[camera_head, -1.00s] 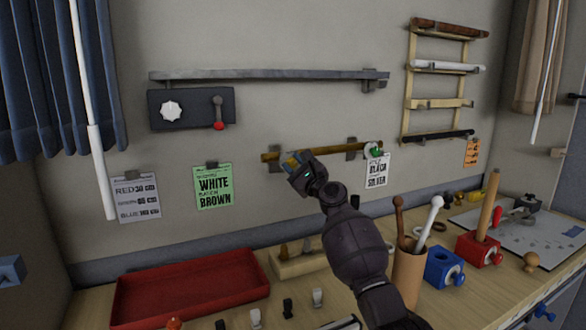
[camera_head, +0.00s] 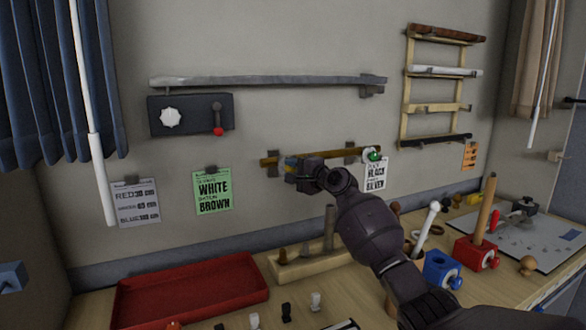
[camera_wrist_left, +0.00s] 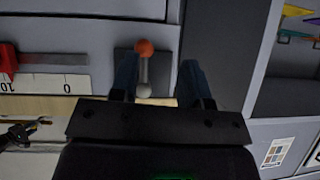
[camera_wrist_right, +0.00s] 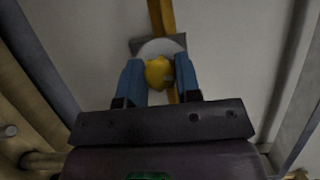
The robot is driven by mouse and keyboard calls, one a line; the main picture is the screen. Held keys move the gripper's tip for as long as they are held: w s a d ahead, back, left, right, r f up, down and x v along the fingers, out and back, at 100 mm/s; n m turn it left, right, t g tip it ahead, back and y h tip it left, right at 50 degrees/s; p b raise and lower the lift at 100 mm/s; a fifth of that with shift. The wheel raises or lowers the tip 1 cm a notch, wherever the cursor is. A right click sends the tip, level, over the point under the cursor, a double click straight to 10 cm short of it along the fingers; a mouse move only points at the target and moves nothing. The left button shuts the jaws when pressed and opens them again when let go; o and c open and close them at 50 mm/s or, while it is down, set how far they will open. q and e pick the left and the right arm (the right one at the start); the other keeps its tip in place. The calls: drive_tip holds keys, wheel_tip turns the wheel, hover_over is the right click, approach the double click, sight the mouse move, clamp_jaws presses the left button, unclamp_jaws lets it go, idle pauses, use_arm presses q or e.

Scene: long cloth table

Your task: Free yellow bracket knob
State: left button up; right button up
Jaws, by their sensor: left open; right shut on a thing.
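The yellow knob (camera_wrist_right: 159,73) sits between the blue fingers of my right gripper (camera_wrist_right: 160,82), which is shut on it. Behind the knob, the right wrist view shows a pale round part and a grey bracket (camera_wrist_right: 143,44) on a brown rod (camera_wrist_right: 162,15). In the head view my right gripper (camera_head: 290,168) is at the left part of the wall rod (camera_head: 325,157), just right of the left bracket (camera_head: 272,163). The green knob (camera_head: 375,156) is at the rod's right end.
A green card (camera_head: 213,190) and a grey card (camera_head: 136,201) hang left of my right gripper. Below are a red tray (camera_head: 190,288), a wooden block with pegs (camera_head: 310,262), and blue (camera_head: 441,268) and red (camera_head: 476,252) blocks. A grey shelf rail (camera_head: 265,79) runs above.

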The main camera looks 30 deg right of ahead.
drive_tip(key=shift+n+g, duration=0.3)
drive_tip(key=shift+n, duration=0.4)
use_arm(q)
drive_tip(key=shift+w+r+p, duration=0.3)
drive_tip(key=shift+w+r, duration=0.1)
drive_tip(key=shift+r, duration=0.4)
drive_tip(key=shift+w, duration=0.1)
use_arm(e)
drive_tip(key=shift+n, duration=0.3)
drive_tip(key=o, duration=0.9)
use_arm(q)
drive_tip(key=shift+s, duration=0.2)
drive_tip(key=shift+s+f, duration=0.1)
use_arm(e)
drive_tip(key=shift+s, duration=0.1)
use_arm(q)
drive_tip(key=shift+w+r+p, duration=0.35)
drive_tip(key=shift+r+p, duration=0.1)
drive_tip(key=shift+r, duration=0.2)
use_arm(e)
drive_tip(key=v, duration=1)
drive_tip(key=shift+s+r, duration=0.1)
drive_tip(key=shift+s, duration=0.25)
use_arm(q)
drive_tip(key=shift+s+f, duration=0.1)
drive_tip(key=shift+s, duration=0.05)
